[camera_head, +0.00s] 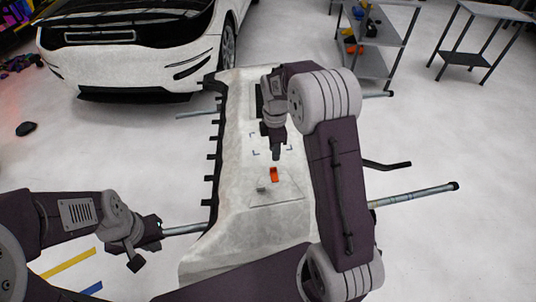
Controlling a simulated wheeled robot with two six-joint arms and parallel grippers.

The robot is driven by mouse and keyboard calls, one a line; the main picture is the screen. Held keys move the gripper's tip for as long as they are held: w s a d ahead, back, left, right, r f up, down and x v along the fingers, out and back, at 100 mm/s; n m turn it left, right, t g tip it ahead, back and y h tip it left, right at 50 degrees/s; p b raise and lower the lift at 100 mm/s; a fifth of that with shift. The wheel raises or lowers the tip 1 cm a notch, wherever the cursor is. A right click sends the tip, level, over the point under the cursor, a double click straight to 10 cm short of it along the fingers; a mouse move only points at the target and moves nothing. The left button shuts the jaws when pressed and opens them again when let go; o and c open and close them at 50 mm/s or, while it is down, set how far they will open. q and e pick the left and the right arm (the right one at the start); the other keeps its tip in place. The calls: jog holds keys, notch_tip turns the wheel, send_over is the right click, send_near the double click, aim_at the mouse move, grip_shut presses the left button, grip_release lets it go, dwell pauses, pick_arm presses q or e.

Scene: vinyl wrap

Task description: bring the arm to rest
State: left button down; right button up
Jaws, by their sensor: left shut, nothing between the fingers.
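My left arm comes in from the left, and its gripper (153,235) is shut and empty beside the near left side of the white panel (225,215). My right arm reaches over the panel from the lower right and bends back over it. Its gripper (276,153) points down above the middle of the panel, just behind a small orange piece (274,174). The right fingers are small and dark, and I cannot tell whether they are open or hold anything.
A small grey piece (261,189) lies near the orange one. Metal stand bars (415,195) stick out on both sides of the panel. A white car (140,45) stands behind left, and metal shelves (375,60) and a side table (465,58) stand behind right. Open floor lies right.

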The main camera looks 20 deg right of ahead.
jog(key=s+a+r+m, duration=0.1)
jog(key=s+a+r, duration=0.35)
jog(key=s, duration=0.25)
jog(key=s+f+m+t, duration=0.1)
jog(key=s+f+m, duration=0.3)
jog(key=s+m, duration=0.7)
jog(key=m+p, duration=0.1)
jog(key=m, duration=0.3)
jog(key=shift+a, duration=0.3)
jog(key=shift+s, duration=0.1)
jog(key=shift+d, duration=0.4)
